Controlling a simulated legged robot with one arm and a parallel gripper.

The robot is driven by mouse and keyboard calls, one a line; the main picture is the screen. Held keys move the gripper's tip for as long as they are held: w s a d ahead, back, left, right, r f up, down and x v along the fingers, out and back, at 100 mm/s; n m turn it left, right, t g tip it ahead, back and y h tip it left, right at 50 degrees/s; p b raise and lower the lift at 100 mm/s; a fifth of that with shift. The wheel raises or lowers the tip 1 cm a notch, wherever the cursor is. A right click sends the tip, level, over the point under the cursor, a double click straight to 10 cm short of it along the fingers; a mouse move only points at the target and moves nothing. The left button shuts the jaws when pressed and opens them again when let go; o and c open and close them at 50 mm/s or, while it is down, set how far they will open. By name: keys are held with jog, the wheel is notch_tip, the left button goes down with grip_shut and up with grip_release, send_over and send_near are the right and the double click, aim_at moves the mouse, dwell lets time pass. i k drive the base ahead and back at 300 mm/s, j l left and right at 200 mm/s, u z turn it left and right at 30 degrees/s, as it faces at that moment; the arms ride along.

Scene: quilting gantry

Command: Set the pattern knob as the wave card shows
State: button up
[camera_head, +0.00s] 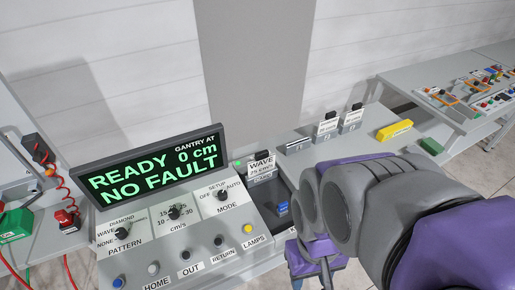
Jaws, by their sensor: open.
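The pattern knob (121,233) is a small black knob at the left of the sloped grey control panel (190,262). Labels NONE, WAVE and DIAMOND stand around it; its pointer is too small to read. The wave card (261,163) stands upright behind the panel, to the right of the display. It reads WAVE, what looks like 25 cm/s, and a smaller line about lamps. My gripper (312,279) is at the bottom edge, right of the panel and well apart from the knob. It is partly cut off by the frame, and its jaws are open with nothing seen between them.
The display (150,165) reads READY, GANTRY AT 0 cm, NO FAULT. Speed knob (174,212) and mode knob (222,195) sit beside the pattern knob; buttons line the panel's front. Other cards (327,125) stand behind. A red plug (66,219) with cable lies at left.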

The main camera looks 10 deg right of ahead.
aim_at(121, 233)
jog(key=u, duration=0.4)
jog(key=j+u, duration=0.1)
jog(key=u, duration=0.65)
jog(key=i+u, duration=0.1)
jog(key=u, duration=0.25)
jog(key=j+z, duration=0.4)
jog(key=j, duration=0.3)
jog(key=i, duration=0.05)
